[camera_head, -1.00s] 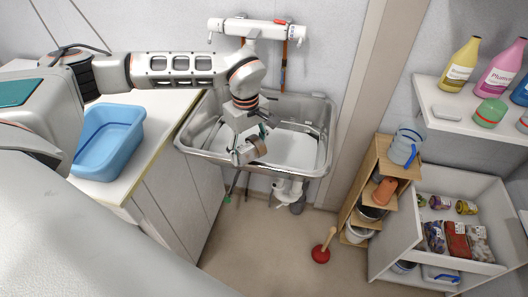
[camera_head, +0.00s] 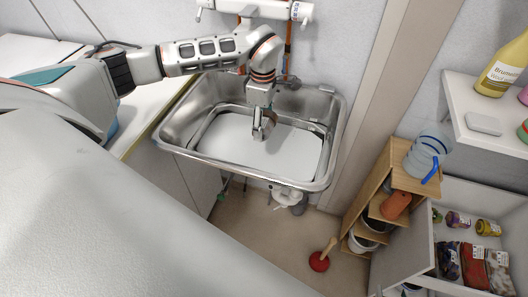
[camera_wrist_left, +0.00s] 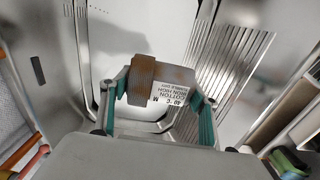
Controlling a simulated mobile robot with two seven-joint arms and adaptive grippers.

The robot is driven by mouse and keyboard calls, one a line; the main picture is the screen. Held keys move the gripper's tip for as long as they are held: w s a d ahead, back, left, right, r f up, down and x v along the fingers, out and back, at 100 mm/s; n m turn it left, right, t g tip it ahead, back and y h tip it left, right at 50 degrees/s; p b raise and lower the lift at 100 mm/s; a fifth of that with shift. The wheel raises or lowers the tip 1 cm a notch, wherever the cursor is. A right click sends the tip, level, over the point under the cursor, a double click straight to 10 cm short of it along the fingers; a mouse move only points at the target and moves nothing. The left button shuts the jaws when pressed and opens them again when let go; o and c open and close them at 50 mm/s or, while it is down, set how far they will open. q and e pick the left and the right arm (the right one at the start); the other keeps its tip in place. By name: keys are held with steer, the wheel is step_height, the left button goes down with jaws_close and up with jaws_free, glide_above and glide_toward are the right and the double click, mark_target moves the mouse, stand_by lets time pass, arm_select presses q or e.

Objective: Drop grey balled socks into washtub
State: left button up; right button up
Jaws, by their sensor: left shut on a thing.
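My left gripper (camera_head: 264,128) hangs over the steel washtub (camera_head: 318,105) by the wall, with its fingers within the rim outline. In the left wrist view its teal-backed fingers (camera_wrist_left: 162,97) are shut on the balled socks (camera_wrist_left: 143,75), a grey-brown bundle with a white printed care label facing the camera. The ribbed steel of the washtub (camera_wrist_left: 232,58) shows behind them. In the head view the socks are small and partly hidden by the gripper. I cannot tell whether they touch the tub floor. My right gripper is not in view.
A white tap fitting (camera_head: 262,9) is on the wall above the tub. A wooden shelf (camera_head: 378,190) with pots and a water jug (camera_head: 424,152) stands to the right. A red plunger (camera_head: 319,262) is on the floor. The tub's flat pale bottom (camera_head: 265,150) looks clear.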

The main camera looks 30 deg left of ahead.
arm_select(q)
step_height(320, 180, down, 3)
steer(key=shift+w+f+b, duration=0.1)
steer(key=shift+b, duration=0.2)
step_height(320, 180, down, 5)
steer(key=b, duration=0.1)
glide_toward(256, 161)
steer(key=d, duration=0.1)
steer(key=d+f, duration=0.1)
steer(key=s+d+f, duration=0.1)
steer(key=d, duration=0.1)
steer(key=shift+w+f, duration=0.1)
steer(key=shift+f, duration=0.45)
steer(key=a, duration=0.2)
steer(key=a+f, duration=0.1)
steer(key=a, duration=0.1)
steer(key=shift+w+f, duration=0.1)
steer(key=shift+w, duration=0.15)
arm_select(e)
steer(key=shift+s+a+f, duration=0.1)
steer(key=shift+s+f, duration=0.1)
steer(key=shift+f, duration=1.05)
arm_select(q)
steer(key=shift+f, duration=0.1)
steer(key=shift+f, duration=0.35)
arm_select(e)
steer(key=shift+s+f, duration=0.1)
steer(key=shift+f, duration=0.15)
